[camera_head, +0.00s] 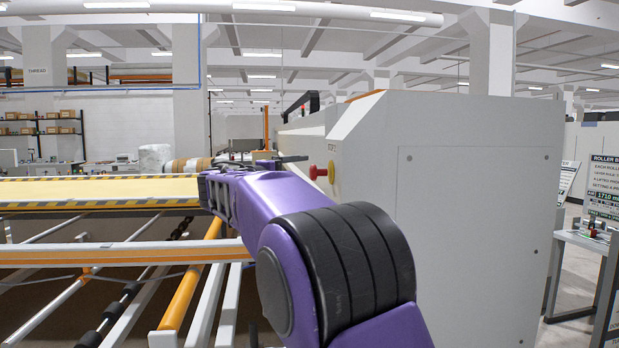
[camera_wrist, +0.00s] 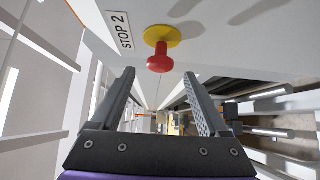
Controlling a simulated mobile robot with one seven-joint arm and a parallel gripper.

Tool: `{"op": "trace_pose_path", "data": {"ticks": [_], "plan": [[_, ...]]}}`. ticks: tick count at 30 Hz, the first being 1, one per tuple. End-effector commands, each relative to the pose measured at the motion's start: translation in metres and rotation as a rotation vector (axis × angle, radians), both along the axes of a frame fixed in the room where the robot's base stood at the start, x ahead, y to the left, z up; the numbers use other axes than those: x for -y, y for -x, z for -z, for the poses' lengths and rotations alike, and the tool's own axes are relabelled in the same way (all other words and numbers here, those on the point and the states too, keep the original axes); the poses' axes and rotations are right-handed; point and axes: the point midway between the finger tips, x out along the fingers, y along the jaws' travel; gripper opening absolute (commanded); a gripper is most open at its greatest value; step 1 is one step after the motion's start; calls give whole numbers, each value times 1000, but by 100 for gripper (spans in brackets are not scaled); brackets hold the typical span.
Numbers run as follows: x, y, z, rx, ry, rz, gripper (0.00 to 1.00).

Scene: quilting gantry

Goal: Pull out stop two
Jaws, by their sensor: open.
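The stop two button is a red mushroom head (camera_wrist: 160,58) on a yellow base (camera_wrist: 163,36), fixed to a pale machine panel. A white label (camera_wrist: 121,32) reading "STOP 2" is beside it in the wrist view. In the head view the red button (camera_head: 318,172) sticks out to the left from the machine's end. My gripper (camera_wrist: 160,80) is open, with its two dark fingers apart. In the wrist view the button shows between and beyond the fingertips, with nothing held. In the head view my gripper (camera_head: 293,159) is just left of the button, partly hidden behind my purple arm.
The tall grey machine cabinet (camera_head: 470,200) fills the right of the head view. A yellow-topped quilting bed (camera_head: 100,190) with striped edges and rails lies to the left. An orange roller (camera_head: 192,280) is below my arm. A sign stand (camera_head: 604,190) is at the far right.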

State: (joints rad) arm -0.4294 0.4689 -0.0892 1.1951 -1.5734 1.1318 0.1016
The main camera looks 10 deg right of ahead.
Motion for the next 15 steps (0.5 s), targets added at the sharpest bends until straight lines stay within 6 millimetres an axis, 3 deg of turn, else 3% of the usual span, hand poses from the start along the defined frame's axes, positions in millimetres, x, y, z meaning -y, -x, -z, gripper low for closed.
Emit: {"op": "trace_pose_path", "data": {"ticks": [6, 15], "plan": [[-42, 40, 1, 0, 0, -5, 78], [-80, 79, 0, 0, 0, -2, 78]]}}
